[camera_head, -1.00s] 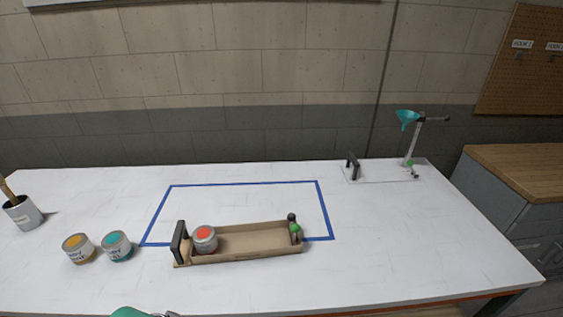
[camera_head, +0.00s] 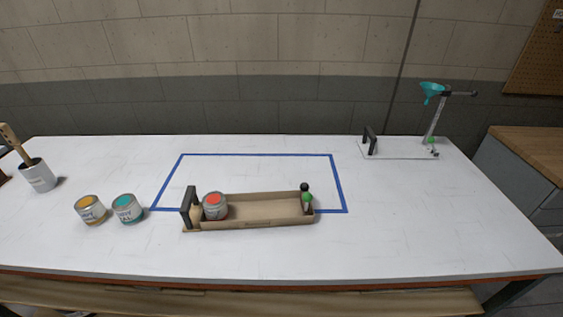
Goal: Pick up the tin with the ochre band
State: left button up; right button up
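The tin with the ochre band (camera_head: 90,210) stands upright on the white table at the left, its lid centre ochre. A tin with a teal lid (camera_head: 128,209) stands close to its right. A third tin with a red-orange lid (camera_head: 215,206) stands in the left end of a tan tray. Neither of my grippers is in view.
The tan tray (camera_head: 262,222) has a dark upright handle at its left end and a green-knobbed part at its right. Blue tape (camera_head: 258,155) outlines a rectangle. A pot with a brush (camera_head: 38,176) stands far left. A funnel stand (camera_head: 434,120) stands back right.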

aim_at(90, 209)
jog(key=u, duration=1.65)
